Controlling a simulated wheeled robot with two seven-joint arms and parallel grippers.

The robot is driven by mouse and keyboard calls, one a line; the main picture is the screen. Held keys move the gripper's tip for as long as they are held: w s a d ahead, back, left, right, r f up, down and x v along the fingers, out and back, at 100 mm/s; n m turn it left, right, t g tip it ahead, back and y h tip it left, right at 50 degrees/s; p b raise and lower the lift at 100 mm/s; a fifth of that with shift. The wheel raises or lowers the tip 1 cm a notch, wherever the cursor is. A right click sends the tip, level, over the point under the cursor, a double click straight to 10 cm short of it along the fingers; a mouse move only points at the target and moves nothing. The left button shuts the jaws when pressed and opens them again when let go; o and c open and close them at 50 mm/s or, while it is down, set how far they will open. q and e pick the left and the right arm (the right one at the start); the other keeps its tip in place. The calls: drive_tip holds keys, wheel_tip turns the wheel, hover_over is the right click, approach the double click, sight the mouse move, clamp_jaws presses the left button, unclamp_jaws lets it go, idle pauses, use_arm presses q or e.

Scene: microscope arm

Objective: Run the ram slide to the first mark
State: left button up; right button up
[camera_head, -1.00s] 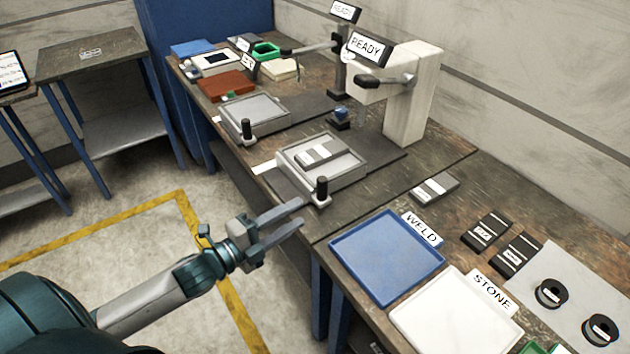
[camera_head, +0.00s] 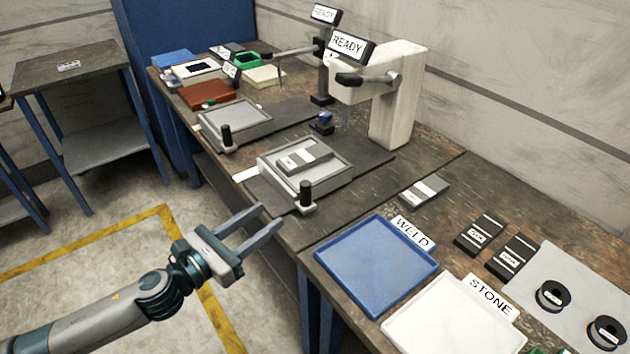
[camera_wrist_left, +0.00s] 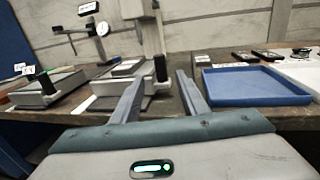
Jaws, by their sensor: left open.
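The near press (camera_head: 400,95) is a pale column with a horizontal arm and a READY sign (camera_head: 347,45). In front of it a grey tray-like slide (camera_head: 335,175) carries a small grey block (camera_head: 303,157). I take this tray for the ram slide; no mark on it is clear. An upright black knob (camera_head: 306,193) stands at its front corner. My left gripper (camera_head: 271,215) is open and empty, short of the bench edge, left of and below the knob. In the left wrist view the knob (camera_wrist_left: 160,68) shows beyond and between the open fingertips (camera_wrist_left: 160,80).
A second tray (camera_head: 240,120) with its own black knob (camera_head: 226,135) stands farther back. A blue WELD tray (camera_head: 375,262) and a white STONE tray (camera_head: 455,320) lie to the right. The bench edge is close beyond my fingers. Floor beside the bench is clear.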

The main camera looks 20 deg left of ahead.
use_arm(q)
drive_tip(key=shift+w, duration=0.15)
drive_tip(key=p+x, duration=0.2)
drive_tip(key=x, duration=0.3)
drive_tip(key=shift+w+d+r, duration=0.15)
drive_tip(key=shift+w, duration=0.2)
drive_tip(key=p, duration=0.2)
approach(317, 181)
drive_tip(key=w+d+r, duration=0.1)
drive_tip(key=w+d, duration=0.2)
drive_tip(key=w+d+r, duration=0.1)
drive_tip(key=w, duration=0.1)
drive_tip(key=shift+w+d+r, duration=0.1)
drive_tip(key=shift+d+r, duration=0.2)
drive_tip(key=shift+d, duration=0.1)
drive_tip(key=shift+w+d, duration=0.2)
drive_tip(key=shift+w, duration=0.25)
drive_tip(key=shift+w+d, duration=0.1)
clamp_jaws()
use_arm(e)
drive_tip(key=s+d+f+g, duration=0.1)
drive_tip(key=s, duration=0.5)
drive_tip(key=shift+s+d+f, duration=0.25)
drive_tip(key=shift+s+d, duration=0.1)
